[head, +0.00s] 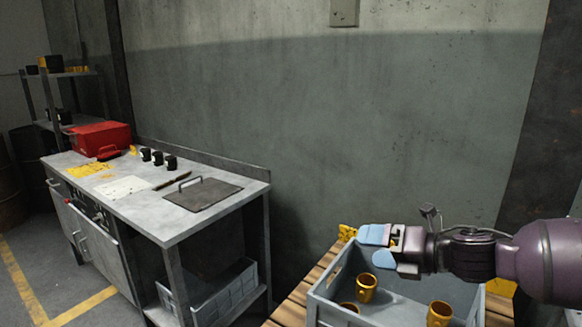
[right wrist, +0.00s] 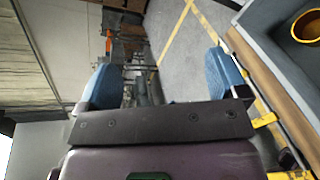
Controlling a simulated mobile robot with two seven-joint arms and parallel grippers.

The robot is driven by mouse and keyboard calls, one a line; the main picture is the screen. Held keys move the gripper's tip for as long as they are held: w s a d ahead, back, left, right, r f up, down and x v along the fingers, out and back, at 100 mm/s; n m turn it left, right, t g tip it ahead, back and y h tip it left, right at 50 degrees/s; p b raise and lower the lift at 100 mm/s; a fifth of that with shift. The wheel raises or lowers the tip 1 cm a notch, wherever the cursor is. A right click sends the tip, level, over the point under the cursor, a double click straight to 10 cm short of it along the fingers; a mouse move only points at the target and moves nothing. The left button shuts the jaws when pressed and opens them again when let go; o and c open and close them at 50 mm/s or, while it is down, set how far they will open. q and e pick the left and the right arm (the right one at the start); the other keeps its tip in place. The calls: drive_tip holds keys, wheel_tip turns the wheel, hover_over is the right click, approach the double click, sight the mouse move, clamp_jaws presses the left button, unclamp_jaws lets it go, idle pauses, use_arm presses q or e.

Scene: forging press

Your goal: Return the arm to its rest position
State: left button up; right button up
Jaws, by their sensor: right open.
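My right gripper (head: 376,249) comes in from the right in the head view, above the back part of a grey crate (head: 322,309). Its two blue fingertips point left and stand apart with nothing between them. In the right wrist view my right gripper (right wrist: 163,80) also shows its blue fingers spread, with floor and distant objects seen through the gap. My left gripper is in neither view.
The crate holds golden cup-like parts (head: 367,289) and rests on wooden slats (head: 299,296). A metal workbench (head: 222,226) with a red toolbox (head: 101,138) stands at left. A concrete wall (head: 330,130) is behind. Open floor (head: 45,285) lies at far left.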

drive_tip(key=s+a+f+m+t, duration=0.3)
drive_tip(key=a+f+m, duration=0.3)
drive_tip(key=m, duration=0.5)
drive_tip(key=s+d+f+m+t+h, duration=0.1)
drive_tip(key=s+d+f+m+h, duration=0.4)
drive_tip(key=s+d+f+m, duration=0.3)
drive_tip(key=s+d+f+m+h, duration=0.6)
drive_tip(key=s+f+m, duration=0.5)
drive_tip(key=f+m, duration=0.3)
drive_tip(key=shift+s+d+f+t+h, duration=0.15)
drive_tip(key=shift+d+f+t+h, duration=0.3)
drive_tip(key=shift+d, duration=0.45)
drive_tip(key=shift+m+g+h, duration=0.25)
drive_tip(key=shift+m+g, duration=0.55)
drive_tip(key=shift+g, duration=0.15)
drive_tip(key=s+f, duration=0.1)
drive_tip(key=s, duration=0.1)
drive_tip(key=s+f, duration=0.2)
drive_tip(key=s, duration=0.1)
drive_tip(key=s+d+f, duration=0.1)
drive_tip(key=s, duration=0.2)
drive_tip(key=shift+f, duration=0.25)
